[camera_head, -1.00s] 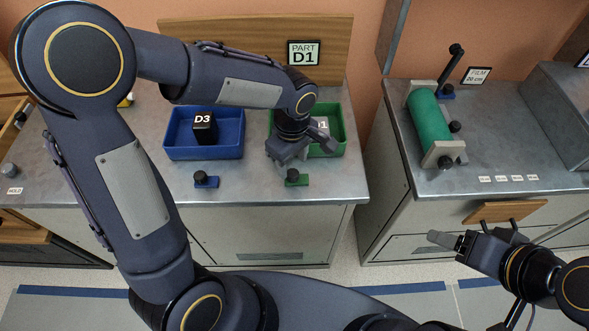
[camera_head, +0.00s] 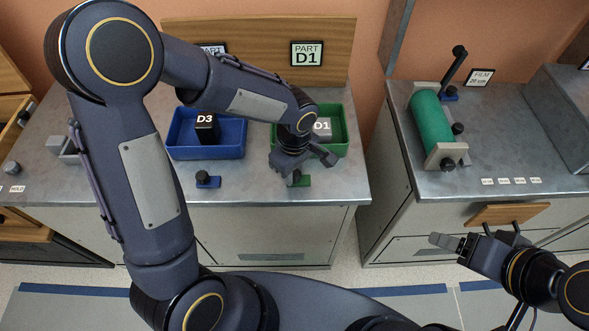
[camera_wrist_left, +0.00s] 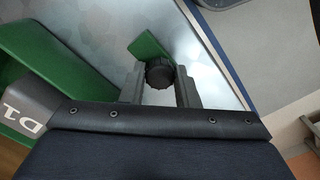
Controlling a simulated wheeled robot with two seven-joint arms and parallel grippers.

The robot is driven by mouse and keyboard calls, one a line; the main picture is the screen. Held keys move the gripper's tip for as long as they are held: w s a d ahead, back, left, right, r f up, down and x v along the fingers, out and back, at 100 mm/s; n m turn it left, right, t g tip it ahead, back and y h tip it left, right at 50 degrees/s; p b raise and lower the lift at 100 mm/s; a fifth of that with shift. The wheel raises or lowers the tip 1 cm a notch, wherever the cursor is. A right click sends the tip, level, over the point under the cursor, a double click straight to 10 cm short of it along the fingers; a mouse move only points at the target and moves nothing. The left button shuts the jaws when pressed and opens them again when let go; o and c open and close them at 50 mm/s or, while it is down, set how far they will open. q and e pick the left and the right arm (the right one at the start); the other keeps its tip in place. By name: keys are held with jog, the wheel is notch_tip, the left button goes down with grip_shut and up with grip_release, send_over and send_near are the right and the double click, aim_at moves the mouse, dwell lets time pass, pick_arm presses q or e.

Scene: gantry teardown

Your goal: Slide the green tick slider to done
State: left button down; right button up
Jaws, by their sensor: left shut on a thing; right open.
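The green tick slider (camera_head: 305,182) is a small green plate with a black knob, at the counter's front edge before the green bin. In the left wrist view its plate (camera_wrist_left: 148,47) and black knob (camera_wrist_left: 160,73) show clearly, with the knob between my fingers. My left gripper (camera_head: 294,174) is shut on that knob; its fingers (camera_wrist_left: 160,88) also show in the left wrist view. In the head view the gripper hides most of the knob. My right gripper (camera_head: 462,242) is open and empty, in front of the right-hand cabinet.
The green bin (camera_head: 342,125) holds a grey D1 part (camera_head: 322,127). The blue bin (camera_head: 176,150) holds a black D3 part (camera_head: 206,128). A blue slider (camera_head: 208,181) sits left of the green one. A green roll (camera_head: 432,127) stands on the right counter.

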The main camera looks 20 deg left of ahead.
pick_arm(q)
jog(key=d, duration=0.2)
jog(key=w+d+b, duration=0.1)
jog(key=d, duration=0.1)
jog(key=shift+w+d, duration=0.2)
jog(key=shift+d, duration=0.15)
jog(key=c, duration=1.1)
grip_release()
jog(key=shift+d, duration=0.15)
notch_tip(320, 180, up, 8)
